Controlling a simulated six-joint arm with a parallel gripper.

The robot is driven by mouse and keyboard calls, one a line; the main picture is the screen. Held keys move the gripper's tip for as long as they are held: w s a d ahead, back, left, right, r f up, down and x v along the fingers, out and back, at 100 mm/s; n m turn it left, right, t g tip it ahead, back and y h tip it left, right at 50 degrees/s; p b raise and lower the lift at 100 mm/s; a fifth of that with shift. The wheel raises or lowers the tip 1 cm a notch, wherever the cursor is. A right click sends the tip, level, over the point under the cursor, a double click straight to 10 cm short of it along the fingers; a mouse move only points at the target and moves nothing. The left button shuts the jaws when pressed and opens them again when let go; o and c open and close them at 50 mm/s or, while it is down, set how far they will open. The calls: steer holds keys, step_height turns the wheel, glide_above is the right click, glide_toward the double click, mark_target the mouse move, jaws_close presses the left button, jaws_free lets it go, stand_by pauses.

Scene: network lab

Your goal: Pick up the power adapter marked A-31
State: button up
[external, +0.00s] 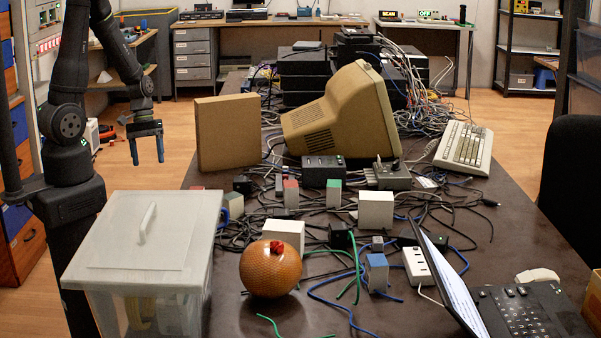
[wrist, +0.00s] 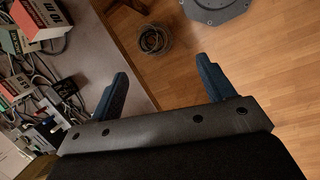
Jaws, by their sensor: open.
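Several small block-shaped adapters lie among cables on the dark table. They include a red-topped one (external: 291,194), a green-topped one (external: 334,194), another greenish one (external: 234,205), a blue-faced one (external: 376,272) and larger white blocks (external: 376,211). I cannot read any A-31 mark, so I cannot tell which is the one. In the wrist view, a red-and-white block (wrist: 42,22) shows at the upper left. My gripper (external: 147,162) is open and empty, pointing down left of the table, far from the adapters. Its two blue fingers (wrist: 162,68) stand apart in the wrist view.
A lidded translucent bin (external: 140,240) stands at the near left, with an orange ball (external: 271,269) beside it. A cardboard box (external: 228,133), a beige monitor (external: 340,112), a laptop (external: 450,285) and tangled cables crowd the table (external: 530,240). Floor shows beneath my gripper.

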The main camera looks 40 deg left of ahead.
steer(key=shift+c, duration=0.6)
